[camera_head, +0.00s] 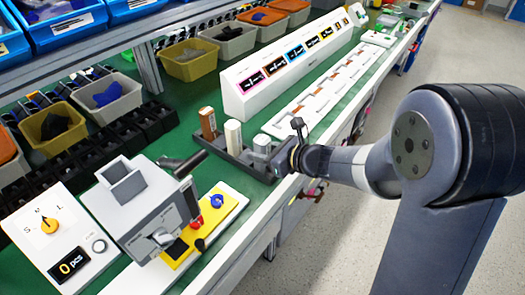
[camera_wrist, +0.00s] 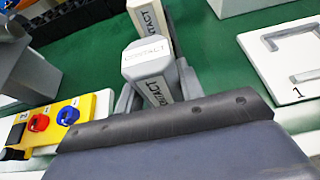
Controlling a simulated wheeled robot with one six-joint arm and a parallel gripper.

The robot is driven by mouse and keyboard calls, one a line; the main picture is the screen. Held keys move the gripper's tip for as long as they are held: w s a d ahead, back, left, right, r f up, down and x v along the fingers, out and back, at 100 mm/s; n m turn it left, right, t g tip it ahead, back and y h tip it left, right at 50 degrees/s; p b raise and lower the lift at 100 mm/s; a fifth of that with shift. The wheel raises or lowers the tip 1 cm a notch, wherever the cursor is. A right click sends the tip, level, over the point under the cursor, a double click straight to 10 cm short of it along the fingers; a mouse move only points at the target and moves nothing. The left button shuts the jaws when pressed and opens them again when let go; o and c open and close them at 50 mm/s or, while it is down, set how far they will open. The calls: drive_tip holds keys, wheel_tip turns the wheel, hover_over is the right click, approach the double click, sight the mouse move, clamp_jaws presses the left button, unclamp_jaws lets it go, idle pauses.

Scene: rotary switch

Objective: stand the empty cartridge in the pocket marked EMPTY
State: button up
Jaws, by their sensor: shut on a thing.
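A grey cartridge (camera_head: 262,145) stands upright at the near end of a dark rack (camera_head: 222,150), and my gripper (camera_head: 279,158) is shut on it. In the wrist view the same grey cartridge (camera_wrist: 150,60), lettered CONTACT, sits between my fingers. Whether it is seated in the rack or slightly raised cannot be told. A white cartridge (camera_head: 233,134) stands behind it in the rack, and a brown cartridge (camera_head: 207,122) stands at the far end. No EMPTY marking can be read; the cartridge's lower end is hidden by my gripper.
Left of the rack stands a grey machine (camera_head: 150,210) with a dark handle. A yellow panel (camera_head: 215,222) with red and blue knobs lies beside it. A white dial box (camera_head: 48,232) reads 0 pcs. A white numbered tray (camera_head: 318,92) lies beyond the rack, before a labelled sign.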

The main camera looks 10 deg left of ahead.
drive_tip(key=o, duration=1.1)
drive_tip(key=shift+r, duration=0.1)
drive_tip(key=shift+d+r+p, duration=0.15)
drive_tip(key=shift+r+p, duration=0.05)
drive_tip(key=shift+p, duration=0.15)
drive_tip(key=p+v, duration=0.1)
drive_tip(key=v, duration=1)
drive_tip(key=shift+s+d, duration=0.2)
drive_tip(key=shift+d, duration=0.1)
